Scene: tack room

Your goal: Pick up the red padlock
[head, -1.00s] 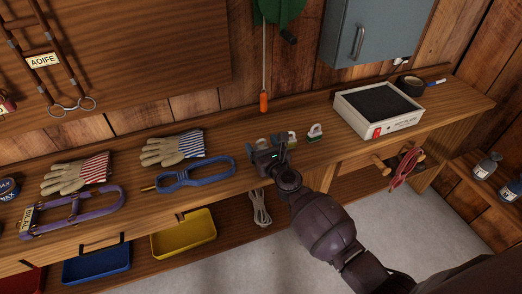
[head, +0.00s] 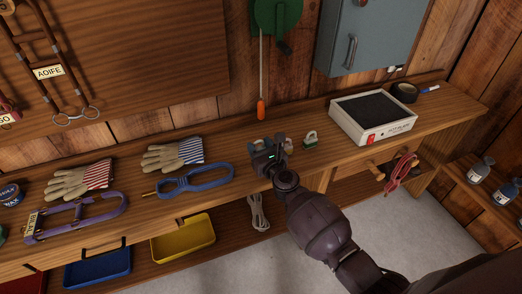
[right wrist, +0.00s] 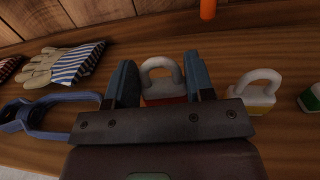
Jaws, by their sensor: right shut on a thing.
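The red padlock (right wrist: 164,98), with a pale grey shackle (right wrist: 162,63), stands between the two fingers of my right gripper (right wrist: 161,85) in the right wrist view. The fingers are shut on it, one on each side, and the gripper's body hides its lower part. In the head view my right gripper (head: 268,156) is over the wooden bench and hides the red padlock. I cannot tell whether the padlock still touches the bench. My left gripper is not in view.
Blue hoof-pick-like loop (head: 200,181) and striped gloves (head: 175,154) lie left. An orange-handled cord (head: 261,109) hangs behind. A white box (head: 374,118) stands right.

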